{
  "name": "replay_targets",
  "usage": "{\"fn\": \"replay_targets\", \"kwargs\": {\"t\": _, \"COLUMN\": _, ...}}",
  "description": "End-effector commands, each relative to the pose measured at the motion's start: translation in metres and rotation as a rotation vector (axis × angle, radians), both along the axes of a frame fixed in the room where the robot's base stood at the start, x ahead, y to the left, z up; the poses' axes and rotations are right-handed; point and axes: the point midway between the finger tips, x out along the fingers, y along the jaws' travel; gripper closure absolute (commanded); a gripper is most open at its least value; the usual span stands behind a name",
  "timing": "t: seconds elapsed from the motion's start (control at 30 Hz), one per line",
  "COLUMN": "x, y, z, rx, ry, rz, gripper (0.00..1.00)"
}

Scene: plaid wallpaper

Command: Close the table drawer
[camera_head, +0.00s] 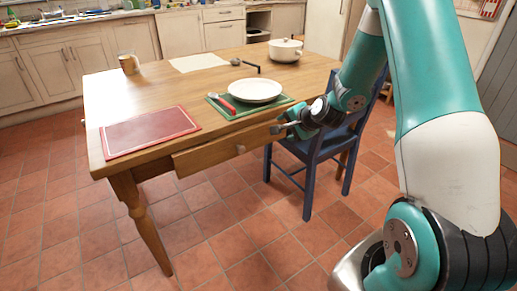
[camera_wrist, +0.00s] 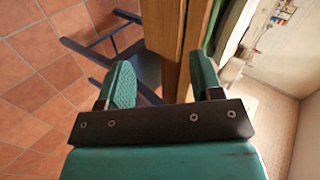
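The wooden table (camera_head: 175,93) stands in the middle of the head view. Its drawer (camera_head: 205,154) has a small pale knob (camera_head: 240,149), and its front stands slightly out from the table's front side. My gripper (camera_head: 281,129) is at the right end of the drawer front, near the table's edge. In the wrist view my gripper (camera_wrist: 163,78) has its two teal fingers apart. A wooden edge (camera_wrist: 174,35) shows between and beyond them, with a gap to the left finger. I cannot tell whether the right finger touches it.
A blue chair (camera_head: 318,148) stands close to my gripper at the table's right front. On the table are a red board (camera_head: 150,131), a white plate (camera_head: 254,90) on a green mat, a white pot (camera_head: 285,51) and a mug (camera_head: 129,64). The tiled floor before the drawer is clear.

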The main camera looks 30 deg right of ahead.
Motion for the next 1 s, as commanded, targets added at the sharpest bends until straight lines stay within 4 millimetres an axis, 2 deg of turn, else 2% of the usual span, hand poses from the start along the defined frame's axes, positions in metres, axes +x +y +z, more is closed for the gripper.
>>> {"fn": "replay_targets", "kwargs": {"t": 0.03, "x": 0.001, "y": 0.004, "z": -0.024, "rx": -0.047, "ry": -0.032, "rz": 0.036, "gripper": 0.41}}
{"fn": "replay_targets", "kwargs": {"t": 0.23, "x": 0.000, "y": 0.022, "z": -0.043, "rx": -0.289, "ry": -0.176, "rz": 0.190, "gripper": 0.41}}
{"fn": "replay_targets", "kwargs": {"t": 0.47, "x": -0.011, "y": 0.046, "z": -0.064, "rx": -0.587, "ry": -0.331, "rz": 0.329, "gripper": 0.41}}
{"fn": "replay_targets", "kwargs": {"t": 0.8, "x": -0.045, "y": 0.084, "z": -0.105, "rx": -1.052, "ry": -0.526, "rz": 0.455, "gripper": 0.41}}
{"fn": "replay_targets", "kwargs": {"t": 1.0, "x": -0.063, "y": 0.100, "z": -0.118, "rx": -1.260, "ry": -0.592, "rz": 0.478, "gripper": 0.41}}
